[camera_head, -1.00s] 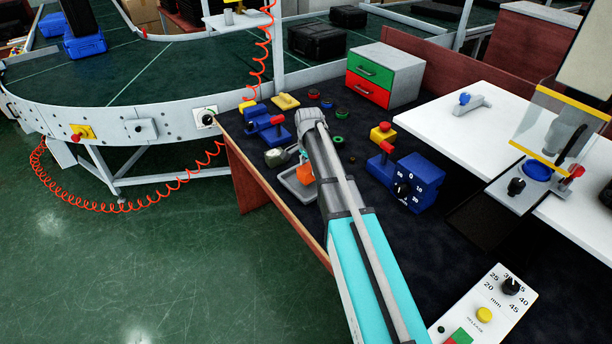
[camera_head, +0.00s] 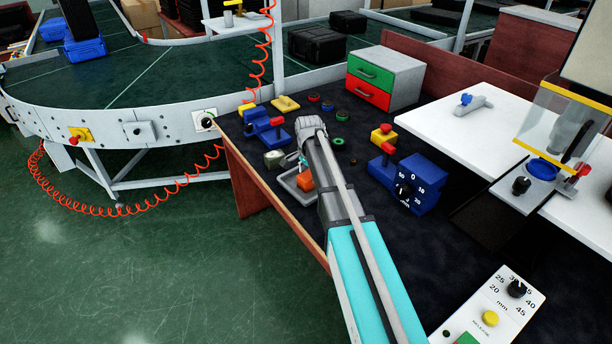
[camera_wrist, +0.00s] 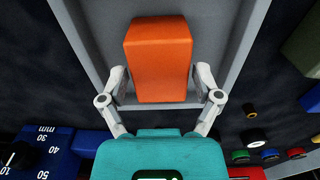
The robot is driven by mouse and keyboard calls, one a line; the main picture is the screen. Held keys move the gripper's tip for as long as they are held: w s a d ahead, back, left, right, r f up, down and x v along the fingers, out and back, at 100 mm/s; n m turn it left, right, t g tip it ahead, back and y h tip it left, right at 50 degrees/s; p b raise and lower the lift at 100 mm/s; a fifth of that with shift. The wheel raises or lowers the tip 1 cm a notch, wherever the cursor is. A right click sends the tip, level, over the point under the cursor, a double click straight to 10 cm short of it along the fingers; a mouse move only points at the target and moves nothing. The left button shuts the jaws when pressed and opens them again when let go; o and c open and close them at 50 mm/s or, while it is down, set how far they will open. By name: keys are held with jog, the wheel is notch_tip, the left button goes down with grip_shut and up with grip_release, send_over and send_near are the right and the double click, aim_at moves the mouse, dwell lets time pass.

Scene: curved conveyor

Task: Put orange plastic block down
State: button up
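The orange plastic block (camera_wrist: 158,60) is between the two fingers of my gripper (camera_wrist: 160,85) in the wrist view. The fingertips are close against its left and right sides, and my gripper looks shut on it. Behind the block is a shallow grey tray (camera_wrist: 222,14), with its walls to either side. Whether the block touches the tray floor cannot be told. In the head view the block (camera_head: 305,180) shows at the tray (camera_head: 288,182), left of my arm. My gripper's fingers are mostly hidden there by my arm.
Blue switch boxes (camera_head: 275,136), a green-and-red drawer box (camera_head: 385,78) and a blue dial box (camera_head: 418,185) stand on the dark bench. Several coloured rings lie beyond my wrist. A curved conveyor (camera_head: 130,75) runs behind, at left. Green floor is open at lower left.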

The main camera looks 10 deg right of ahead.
aim_at(309, 177)
jog(key=shift+o, duration=0.2)
jog(key=shift+r, duration=0.1)
notch_tip(309, 177, up, 12)
jog(key=p, duration=1.2)
dwell(0.4)
dwell(0.6)
jog(key=s+n, duration=1.2)
jog(key=s, duration=1.3)
jog(key=shift+a, duration=0.35)
